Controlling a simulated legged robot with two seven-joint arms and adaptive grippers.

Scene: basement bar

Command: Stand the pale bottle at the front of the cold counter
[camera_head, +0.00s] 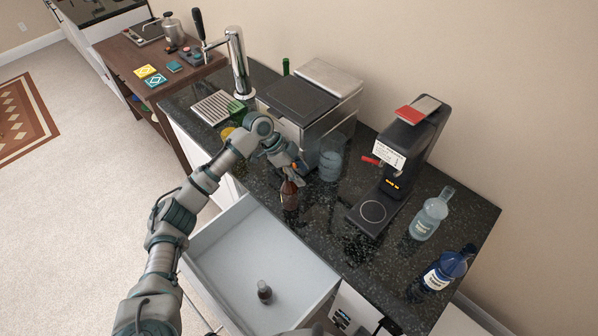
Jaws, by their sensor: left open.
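The pale bottle (430,215) is clear, bluish and light-labelled. It stands upright on the right part of the dark speckled counter (345,262), right of the coffee grinder. My left gripper (291,178) is far to its left, over the front edge of the counter. It is open, with its fingers at the top of a brown bottle (289,196) that stands near the front edge. The fingers partly hide that bottle's neck, and I cannot tell if they touch it. My right gripper does not show.
A dark blue bottle (446,270) stands in front of the pale one. The black grinder (408,150) and a steel-and-black box (310,100) stand at the back. An open white drawer (225,262) juts out in front, holding a small dark bottle (264,292).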

